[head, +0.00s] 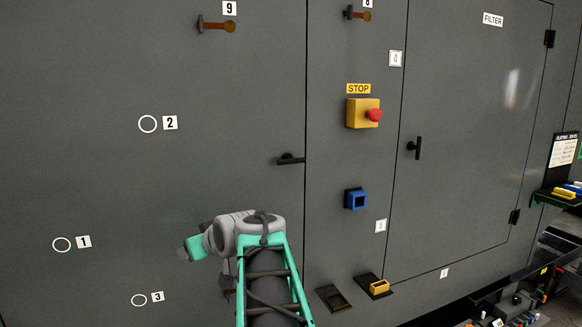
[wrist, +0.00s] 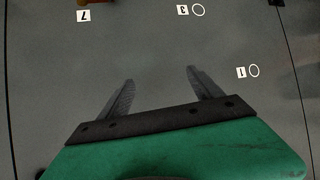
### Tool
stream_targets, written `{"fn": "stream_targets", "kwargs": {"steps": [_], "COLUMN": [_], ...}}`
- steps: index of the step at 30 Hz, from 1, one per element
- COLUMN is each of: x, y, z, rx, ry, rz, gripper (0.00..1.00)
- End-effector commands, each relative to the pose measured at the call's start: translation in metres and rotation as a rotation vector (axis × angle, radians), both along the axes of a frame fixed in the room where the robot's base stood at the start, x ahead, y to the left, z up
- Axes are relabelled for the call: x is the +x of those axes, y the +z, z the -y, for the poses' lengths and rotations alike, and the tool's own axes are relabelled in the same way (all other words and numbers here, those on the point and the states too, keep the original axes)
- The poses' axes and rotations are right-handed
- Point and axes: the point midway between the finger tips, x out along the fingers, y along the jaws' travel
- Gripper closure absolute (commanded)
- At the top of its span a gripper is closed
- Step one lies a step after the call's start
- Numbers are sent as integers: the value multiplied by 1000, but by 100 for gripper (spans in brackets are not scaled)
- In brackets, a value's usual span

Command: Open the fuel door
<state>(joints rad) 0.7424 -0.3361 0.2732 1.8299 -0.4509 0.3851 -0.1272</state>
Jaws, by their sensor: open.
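No label reading fuel shows in either view. A large grey panel (head: 100,200) fills the left of the head view, with a dark handle (head: 289,159) near its right edge. To the right is a grey door labelled FILTER (head: 475,120), which looks shut and has a dark handle (head: 414,148). My gripper (wrist: 162,84) is open and empty in the wrist view, its two fingers apart in front of grey panel. In the head view my arm is low in front of the left panel, below the dark handle, and the fingertips cannot be made out.
Orange-handled latches sit by labels 9 (head: 216,25) and 8 (head: 358,14). A yellow STOP box with a red button (head: 373,115) and a blue socket (head: 356,199) stick out. Two small dark trays (head: 333,298) jut out low down. Shelves with loose parts stand at right.

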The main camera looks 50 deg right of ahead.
Motion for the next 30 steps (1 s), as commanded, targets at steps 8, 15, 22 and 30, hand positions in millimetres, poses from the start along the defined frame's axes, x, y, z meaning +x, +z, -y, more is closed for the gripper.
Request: {"fn": "stream_targets", "kwargs": {"steps": [8, 15, 22, 30], "x": [-91, -101, -63, -48], "y": [134, 157, 158, 156], "z": [237, 267, 290, 299], "rx": [-310, -366, -365, -367], "ry": [-212, -229, -231, -234], "rz": [408, 458, 455, 455], "gripper": [1, 0, 0, 0]}}
